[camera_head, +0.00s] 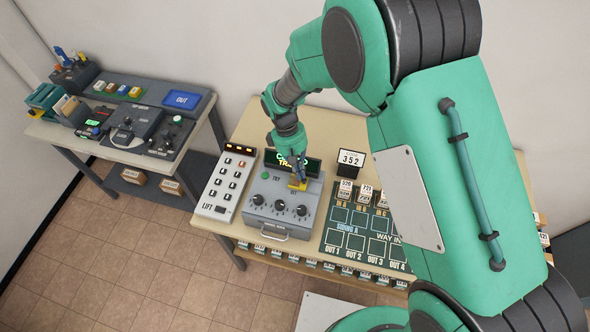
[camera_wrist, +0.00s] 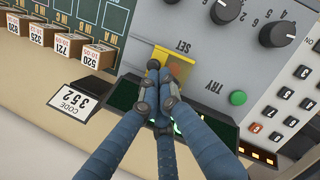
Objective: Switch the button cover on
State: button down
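The yellow button cover (camera_wrist: 174,64) is on the grey control box, beside the word SET. In the head view the cover (camera_head: 298,184) is a small yellow patch at the box's upper right, under my gripper. My gripper (camera_wrist: 157,78) has its fingers drawn together with the tips at the cover's near edge; I cannot tell if they touch it. In the head view my gripper (camera_head: 298,174) points down at the cover. The grey box (camera_head: 262,206) also bears a green TRY button (camera_wrist: 238,98) and several black dials (camera_wrist: 226,11).
A white LIFT keypad (camera_head: 225,180) stands left of the box. A dark board (camera_head: 352,240) with small numbered boxes is to its right. A CODE 352 sign (camera_head: 351,160) stands behind. A green-lettered display (camera_wrist: 122,98) is partly hidden by my fingers. A second table stands far left.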

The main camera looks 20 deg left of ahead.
jog(key=d, duration=0.4)
jog(key=shift+r, duration=0.15)
jog(key=p+v, duration=0.5)
jog(key=v, duration=0.4)
jog(key=shift+a+r+p, duration=0.15)
jog(key=shift+r+p, duration=0.2)
jog(key=shift+w, duration=0.1)
dwell(0.5)
